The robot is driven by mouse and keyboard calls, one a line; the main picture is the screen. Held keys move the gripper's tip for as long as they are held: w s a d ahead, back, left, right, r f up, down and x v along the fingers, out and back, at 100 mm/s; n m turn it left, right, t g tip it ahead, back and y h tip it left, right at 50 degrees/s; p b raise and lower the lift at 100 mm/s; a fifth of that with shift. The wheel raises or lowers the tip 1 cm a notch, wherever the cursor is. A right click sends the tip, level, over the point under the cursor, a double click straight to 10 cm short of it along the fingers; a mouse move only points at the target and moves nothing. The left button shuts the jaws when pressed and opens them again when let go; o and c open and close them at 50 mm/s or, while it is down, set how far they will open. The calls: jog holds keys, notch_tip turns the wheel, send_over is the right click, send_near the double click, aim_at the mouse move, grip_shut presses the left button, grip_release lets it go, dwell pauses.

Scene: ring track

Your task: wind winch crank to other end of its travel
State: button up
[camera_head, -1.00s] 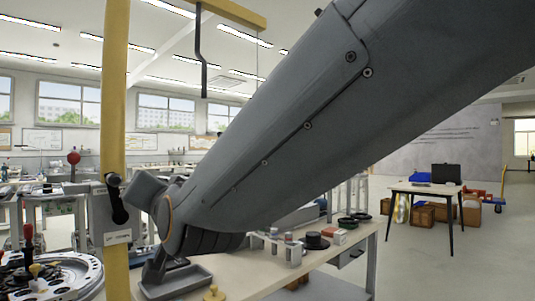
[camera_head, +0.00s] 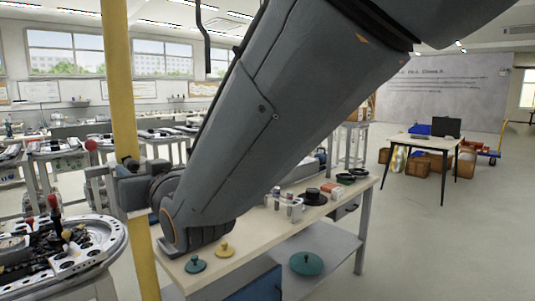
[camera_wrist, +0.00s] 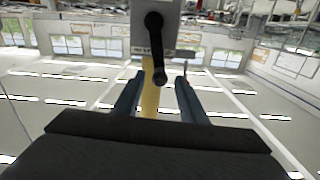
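The winch is a grey box (camera_wrist: 172,12) on a yellow post (camera_head: 122,75); in the head view it shows partly at the post's left (camera_head: 97,188), mostly hidden by my gripper. Its black crank (camera_wrist: 154,42) shows in the wrist view, with the arm running from the hub at the top down to a dark knob (camera_wrist: 160,78). My gripper (camera_wrist: 159,82) is open, its two blue-grey fingers apart on either side of the knob. I see a gap on each side, so it does not look gripped. In the head view my gripper (camera_head: 130,188) is in front of the post.
A workbench (camera_head: 235,262) with small parts and knobs stands below my arm. A round machine plate (camera_head: 75,248) with red and black levers is at the lower left. A dark bent rod (camera_head: 206,40) hangs above. Open floor (camera_head: 420,240) lies to the right.

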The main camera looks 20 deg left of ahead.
jog(key=shift+p+x, duration=0.7)
jog(key=shift+x, duration=1.95)
jog(key=shift+c, duration=0.2)
grip_shut()
